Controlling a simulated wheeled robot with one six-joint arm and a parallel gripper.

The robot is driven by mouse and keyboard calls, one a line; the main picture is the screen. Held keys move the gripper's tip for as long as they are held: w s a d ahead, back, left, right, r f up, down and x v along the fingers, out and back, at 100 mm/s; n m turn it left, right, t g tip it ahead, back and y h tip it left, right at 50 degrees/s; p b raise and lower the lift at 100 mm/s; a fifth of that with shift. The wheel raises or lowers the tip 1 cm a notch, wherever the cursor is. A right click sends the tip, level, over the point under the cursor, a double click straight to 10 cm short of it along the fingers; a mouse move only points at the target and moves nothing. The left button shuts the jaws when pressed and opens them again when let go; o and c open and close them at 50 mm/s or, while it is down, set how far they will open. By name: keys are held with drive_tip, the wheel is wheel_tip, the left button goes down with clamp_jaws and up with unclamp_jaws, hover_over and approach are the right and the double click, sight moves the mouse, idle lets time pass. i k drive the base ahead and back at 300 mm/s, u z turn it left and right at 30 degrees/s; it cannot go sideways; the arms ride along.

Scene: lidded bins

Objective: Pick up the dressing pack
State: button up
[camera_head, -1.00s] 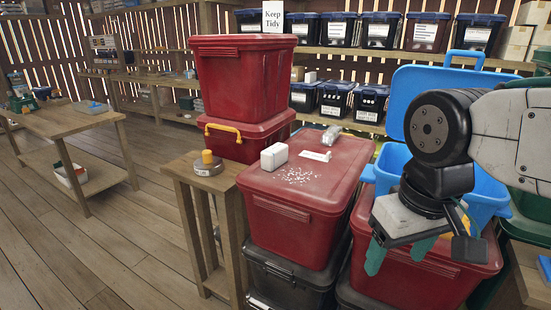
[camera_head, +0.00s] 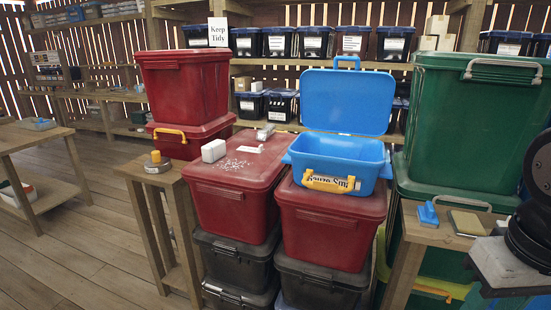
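No thing can be read as the dressing pack by a label. A white block-shaped pack (camera_head: 214,150) lies on the left red bin's lid (camera_head: 238,172), near its left edge. A clear or pale packet (camera_head: 265,132) lies further back on that lid, and a flat white piece (camera_head: 250,149) lies between them. I cannot tell which, if any, is the dressing pack. My gripper (camera_head: 506,272) shows only as part of its grey body at the lower right edge, far from these items. Its fingers are out of frame.
An open blue box (camera_head: 338,156) stands on the right red bin (camera_head: 330,222). Tall green bins (camera_head: 475,125) stand at right. A small table (camera_head: 405,235) near my arm holds a blue-handled item (camera_head: 428,213).

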sight(212, 152)
drive_tip(key=u, duration=1.3)
drive_tip(key=i, duration=1.3)
drive_tip(key=z, duration=0.6)
drive_tip(key=i, duration=0.65)
drive_tip(key=z, duration=0.65)
